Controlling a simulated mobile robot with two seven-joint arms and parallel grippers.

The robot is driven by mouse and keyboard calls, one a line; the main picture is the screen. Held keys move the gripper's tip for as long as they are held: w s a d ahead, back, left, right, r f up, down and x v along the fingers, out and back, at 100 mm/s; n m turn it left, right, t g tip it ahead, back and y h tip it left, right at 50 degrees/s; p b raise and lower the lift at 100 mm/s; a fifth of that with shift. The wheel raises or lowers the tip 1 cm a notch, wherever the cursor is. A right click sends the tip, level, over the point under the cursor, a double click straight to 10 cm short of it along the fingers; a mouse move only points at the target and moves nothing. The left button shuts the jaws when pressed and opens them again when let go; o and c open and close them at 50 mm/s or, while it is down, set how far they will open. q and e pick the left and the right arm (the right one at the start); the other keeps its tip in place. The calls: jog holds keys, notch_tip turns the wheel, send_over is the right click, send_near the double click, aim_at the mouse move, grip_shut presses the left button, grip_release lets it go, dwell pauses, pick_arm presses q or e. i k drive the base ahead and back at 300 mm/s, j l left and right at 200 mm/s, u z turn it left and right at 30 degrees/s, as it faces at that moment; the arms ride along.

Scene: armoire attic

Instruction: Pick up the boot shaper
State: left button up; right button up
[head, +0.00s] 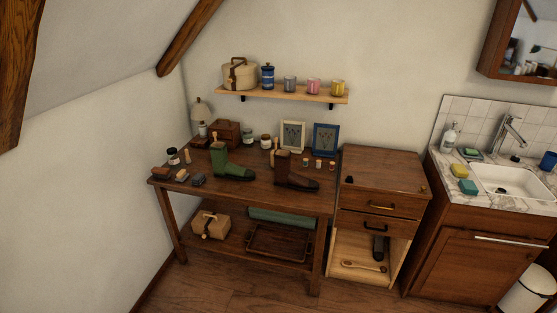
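No thing in the head view can be told for certain as the boot shaper. A green boot (231,168) stands on the wooden table (250,193), and a light wooden piece (215,137) shows at its top. A dark brown boot (296,175) stands to its right, with a light wooden piece (275,148) by its top. Whether these pieces are inside the boots is too small to tell. A long wooden piece (362,266) and a dark upright object (379,247) are in the cabinet's open lower compartment. Neither of my grippers is in view.
Brushes (198,179), jars and two picture frames (326,138) crowd the table. A wicker box (210,224) and a tray (277,242) sit on its lower shelf. The drawer cabinet (383,170) and sink unit (474,250) stand right. Floor in front is clear.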

aim_at(276, 139)
jog(key=i+z, duration=0.1)
jog(key=z, duration=0.4)
jog(key=i+j+z, duration=0.1)
jog(key=z, duration=0.4)
jog(key=i+j+z, duration=0.1)
jog(key=j+z, duration=0.15)
jog(key=i+j+z, duration=0.2)
jog(key=j, duration=0.2)
jog(key=j+z, duration=0.25)
jog(key=k+j, duration=0.05)
jog(key=j, duration=0.05)
